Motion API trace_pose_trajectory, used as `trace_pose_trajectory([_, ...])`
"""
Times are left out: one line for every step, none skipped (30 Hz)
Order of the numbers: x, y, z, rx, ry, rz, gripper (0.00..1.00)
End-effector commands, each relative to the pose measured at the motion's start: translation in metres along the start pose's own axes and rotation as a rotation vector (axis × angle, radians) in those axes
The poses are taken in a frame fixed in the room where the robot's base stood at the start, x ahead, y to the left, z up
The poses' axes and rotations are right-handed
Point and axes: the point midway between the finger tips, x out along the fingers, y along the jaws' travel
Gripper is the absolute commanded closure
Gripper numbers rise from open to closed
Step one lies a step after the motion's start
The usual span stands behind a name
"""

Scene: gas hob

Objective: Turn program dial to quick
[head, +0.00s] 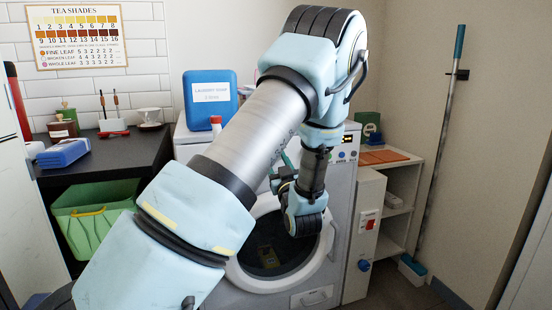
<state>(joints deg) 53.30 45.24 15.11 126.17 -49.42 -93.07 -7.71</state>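A white front-loading washing machine (222,285) stands behind my arm, with its round dark door (272,255) partly covered by my wrist. The right end of its control panel (348,154) shows a small display and coloured buttons. I cannot make out the program dial; my arm hides much of the panel. My gripper (284,172) is near the front of the machine, below the panel and above the door. It is small and partly hidden by my arm, so its fingers and any contact cannot be told.
A blue laundry soap container (205,97) stands on top of the machine. A dark counter (110,150) and green bin (95,215) are at left. A white unit with a red switch (370,225) and a shelf (398,190) are at right. A pole (445,130) leans on the wall.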

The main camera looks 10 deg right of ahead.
Motion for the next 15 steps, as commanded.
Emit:
trace_pose_trajectory([-0.0002,-0.0004,-0.0003,0.032,-0.005,0.009,1.0])
trace_pose_trajectory([-0.0001,-0.0006,-0.0004,0.048,-0.006,0.014,1.0])
trace_pose_trajectory([-0.0002,-0.0006,-0.0004,0.07,-0.008,0.021,1.0])
trace_pose_trajectory([-0.0003,-0.0004,-0.0003,0.084,-0.009,0.026,1.0])
trace_pose_trajectory([-0.0004,-0.0003,-0.0003,0.097,-0.01,0.031,1.0])
trace_pose_trajectory([-0.0005,-0.0003,-0.0002,0.115,-0.011,0.036,1.0])
trace_pose_trajectory([-0.0005,-0.0005,-0.0002,0.126,-0.012,0.039,1.0])
trace_pose_trajectory([-0.0005,-0.0006,-0.0001,0.136,-0.013,0.042,1.0])
trace_pose_trajectory([-0.0004,-0.0008,-0.0001,0.148,-0.013,0.045,1.0])
trace_pose_trajectory([-0.0004,-0.0008,0.0,0.156,-0.014,0.047,1.0])
trace_pose_trajectory([-0.0004,-0.0009,0.0,0.163,-0.014,0.05,1.0])
trace_pose_trajectory([-0.0004,-0.0009,0.0001,0.171,-0.014,0.052,1.0])
trace_pose_trajectory([-0.0004,-0.0009,0.0002,0.175,-0.015,0.054,1.0])
trace_pose_trajectory([-0.0004,-0.0009,0.0003,0.179,-0.015,0.055,1.0])
trace_pose_trajectory([-0.0004,-0.0008,0.0004,0.183,-0.015,0.057,1.0])
